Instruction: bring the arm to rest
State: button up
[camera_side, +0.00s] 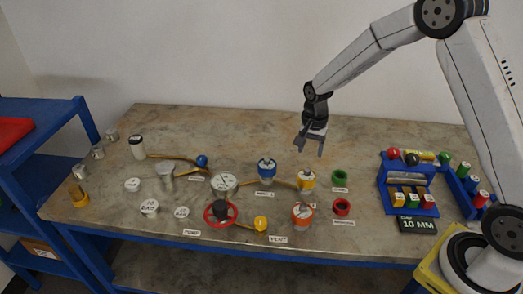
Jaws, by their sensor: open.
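My gripper (310,146) hangs from the arm above the back middle of the bench, its fingers apart and pointing down. Nothing shows between the fingers. It is clear of the parts on the bench (350,245). Below and to its left stands a blue-collared vessel (266,170). Below it stands a yellow-collared vessel (306,181).
A red handwheel (220,213) and brass pipes are left. A blue rack (393,205) stands right. Blue shelving (40,170) is far left. The bench's back strip is mostly clear.

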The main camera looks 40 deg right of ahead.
jog(key=shift+r, duration=0.1)
dwell(0.3)
jog(key=shift+s+a+r+n, duration=0.2)
jog(key=shift+s+r+n, duration=0.05)
jog(key=shift+s+n, duration=0.1)
jog(key=s+a+r+n+t, duration=0.1)
jog(key=s+a+r+n, duration=0.1)
jog(key=s+n, duration=0.3)
jog(key=s+a+r+n+t, duration=0.1)
jog(key=s+a+r+n, duration=0.2)
jog(key=s, duration=0.9)
jog(key=n, duration=0.3)
jog(key=shift+s+a+t, duration=0.15)
jog(key=shift+s+t, duration=0.1)
jog(key=shift+t, duration=0.05)
dwell(1.2)
